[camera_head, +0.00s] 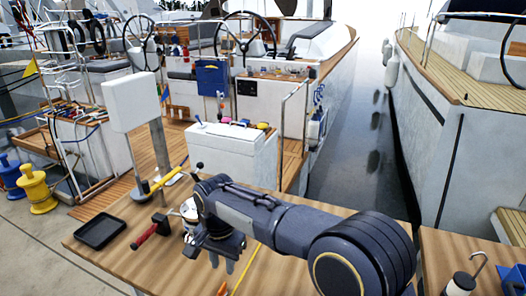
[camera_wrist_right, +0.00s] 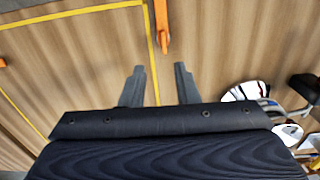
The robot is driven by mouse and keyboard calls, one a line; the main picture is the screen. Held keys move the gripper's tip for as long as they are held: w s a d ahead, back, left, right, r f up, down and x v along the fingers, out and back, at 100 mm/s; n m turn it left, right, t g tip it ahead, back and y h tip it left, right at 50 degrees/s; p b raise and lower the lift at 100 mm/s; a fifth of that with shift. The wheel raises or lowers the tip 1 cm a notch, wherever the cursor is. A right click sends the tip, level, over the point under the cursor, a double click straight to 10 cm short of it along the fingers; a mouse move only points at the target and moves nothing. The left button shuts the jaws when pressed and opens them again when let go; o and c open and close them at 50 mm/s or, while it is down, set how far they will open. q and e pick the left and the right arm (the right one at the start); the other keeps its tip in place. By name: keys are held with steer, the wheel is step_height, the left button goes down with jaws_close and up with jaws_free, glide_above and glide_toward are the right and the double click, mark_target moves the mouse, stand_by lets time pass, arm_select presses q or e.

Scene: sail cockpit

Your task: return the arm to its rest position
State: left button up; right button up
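My right arm (camera_head: 270,215) comes in from the lower right over the wooden table (camera_head: 90,258). My right gripper (camera_head: 222,263) points down over the table near its front edge. In the right wrist view its two fingers (camera_wrist_right: 159,72) stand apart with no object between them. Bare wood and a yellow line show past the fingers. An orange object (camera_wrist_right: 163,30) lies on the table just beyond the fingertips. The arm hides part of the table's right side. My left gripper is not in view.
A silver winch-like object (camera_head: 189,208) stands beside the gripper. A red-handled tool (camera_head: 148,234) and a black tray (camera_head: 101,230) lie left. A white panel on a post (camera_head: 130,102) stands behind. A hooked item (camera_head: 462,281) is at the lower right.

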steer(key=s+d+r+t+y, duration=0.15)
steer(key=d+r, duration=0.25)
steer(key=d, duration=0.4)
steer(key=s+d+r+n+y, duration=0.1)
steer(key=s+d+r, duration=0.2)
steer(key=d, duration=0.6)
steer(key=s+d+r+y, duration=0.15)
steer(key=d+r, duration=0.25)
steer(key=d, duration=0.4)
steer(key=s+d+f+t+p, duration=0.1)
steer(key=s+d, duration=0.3)
steer(key=s, duration=0.4)
steer(key=s+d+f+n+t, duration=0.1)
steer(key=s+d+f+t, duration=0.2)
steer(key=s, duration=0.5)
steer(key=shift+s+d+f+p, duration=0.3)
steer(key=shift+d+f, duration=0.2)
steer(key=shift+d, duration=0.5)
